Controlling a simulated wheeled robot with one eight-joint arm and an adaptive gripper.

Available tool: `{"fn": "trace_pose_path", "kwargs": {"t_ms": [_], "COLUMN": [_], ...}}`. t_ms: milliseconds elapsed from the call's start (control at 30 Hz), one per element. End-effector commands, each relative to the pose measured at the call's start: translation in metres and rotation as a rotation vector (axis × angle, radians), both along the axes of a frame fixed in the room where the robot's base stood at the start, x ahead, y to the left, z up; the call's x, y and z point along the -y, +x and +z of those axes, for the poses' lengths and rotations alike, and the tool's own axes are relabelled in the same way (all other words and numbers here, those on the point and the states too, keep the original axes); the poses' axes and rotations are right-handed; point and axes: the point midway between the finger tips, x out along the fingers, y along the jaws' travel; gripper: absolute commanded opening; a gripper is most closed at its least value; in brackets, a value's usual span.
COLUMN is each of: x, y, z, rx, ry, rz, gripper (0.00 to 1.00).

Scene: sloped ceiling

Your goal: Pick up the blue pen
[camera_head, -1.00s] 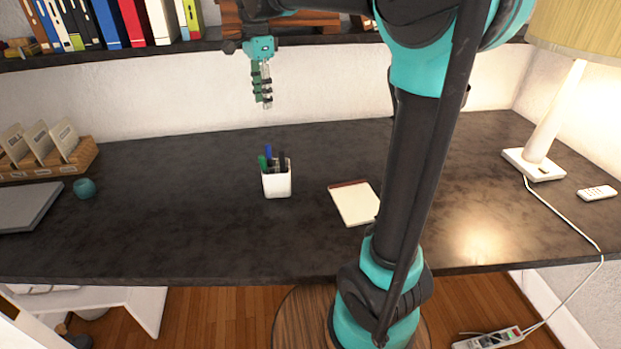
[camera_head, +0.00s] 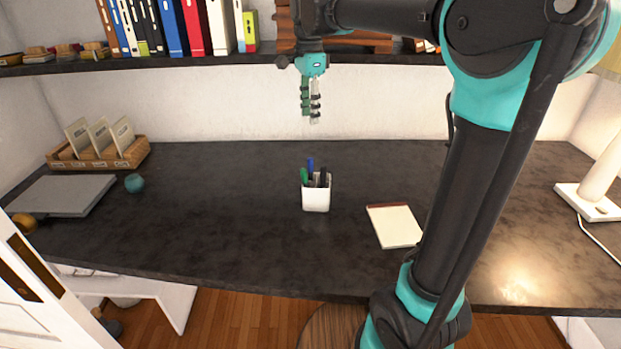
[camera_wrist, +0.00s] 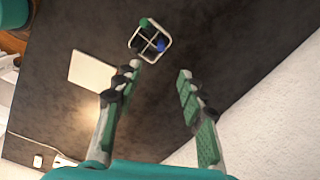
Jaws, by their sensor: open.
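The blue pen (camera_head: 311,164) stands in a white pen cup (camera_head: 316,198) on the dark desk, along with a green pen (camera_head: 304,175) and a dark one (camera_head: 323,176). In the wrist view the cup (camera_wrist: 150,42) is seen from above with dividers, and the blue pen's end (camera_wrist: 161,45) is in its right part. My gripper (camera_head: 311,119) is above the desk, higher than the cup and apart from it, with its fingers pointing down. In the wrist view its two fingers (camera_wrist: 157,73) are spread with nothing between them.
A notepad (camera_head: 396,227) lies right of the cup. A shelf (camera_head: 150,61) with binders runs above. A lamp (camera_head: 590,198) stands at the right. Desk around the cup is clear.

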Motion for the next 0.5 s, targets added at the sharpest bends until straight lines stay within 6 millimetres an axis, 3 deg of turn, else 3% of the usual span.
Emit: {"fn": "trace_pose_path", "kwargs": {"t_ms": [167,500], "x": [0.000,0.000], "y": [0.001,0.001], "z": [-0.021,-0.088], "rx": [0.000,0.000], "ry": [0.000,0.000], "rz": [-0.001,-0.001], "gripper": [0.40,0.40]}}
